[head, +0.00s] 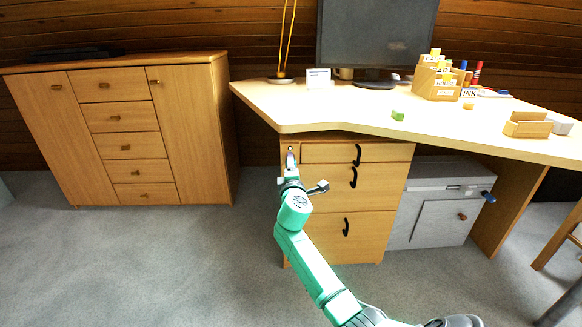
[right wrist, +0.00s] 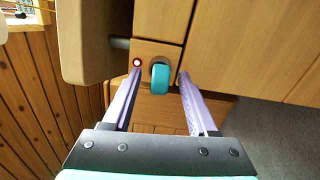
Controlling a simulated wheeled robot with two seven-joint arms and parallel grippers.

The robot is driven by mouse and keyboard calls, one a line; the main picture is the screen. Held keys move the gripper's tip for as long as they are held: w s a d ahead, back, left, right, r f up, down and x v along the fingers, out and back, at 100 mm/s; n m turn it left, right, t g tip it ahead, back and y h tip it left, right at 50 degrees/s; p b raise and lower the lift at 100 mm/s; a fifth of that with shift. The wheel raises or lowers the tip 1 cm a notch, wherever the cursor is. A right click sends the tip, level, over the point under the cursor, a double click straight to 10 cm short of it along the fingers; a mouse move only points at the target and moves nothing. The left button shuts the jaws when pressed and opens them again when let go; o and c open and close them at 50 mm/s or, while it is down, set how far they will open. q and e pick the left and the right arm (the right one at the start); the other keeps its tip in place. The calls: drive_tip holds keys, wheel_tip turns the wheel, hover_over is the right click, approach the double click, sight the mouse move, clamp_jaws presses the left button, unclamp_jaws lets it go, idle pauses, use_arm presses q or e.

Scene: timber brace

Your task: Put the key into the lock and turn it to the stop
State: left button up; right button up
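A teal key (right wrist: 159,78) shows its rounded bow in the right wrist view, against the wooden front strip of the drawer unit (head: 292,143). Its shaft and the keyhole are hidden behind the bow, so I cannot tell how deep it sits. My right gripper (right wrist: 159,73) is open, with one purple finger on each side of the key and a visible gap to both sides. In the head view the right gripper (head: 291,160) is at the upper left of the drawer unit, just under the desktop.
A small red-rimmed round spot (right wrist: 137,62) is beside the key, close to one fingertip. The desktop edge (head: 300,129) overhangs just above the gripper. Black drawer handles (head: 353,177) stick out to the right. Open carpet (head: 150,260) lies to the left.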

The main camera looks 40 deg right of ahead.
use_arm(q)
drive_tip(key=r+p, duration=0.1)
drive_tip(key=r+g+p, duration=0.1)
drive_tip(key=shift+a+r+m+y+p, duration=0.3)
drive_tip(key=shift+a+r+p, duration=0.05)
drive_tip(key=shift+a+p, duration=0.05)
use_arm(e)
drive_tip(key=v, duration=1.4)
drive_tip(key=shift+s+a, duration=0.25)
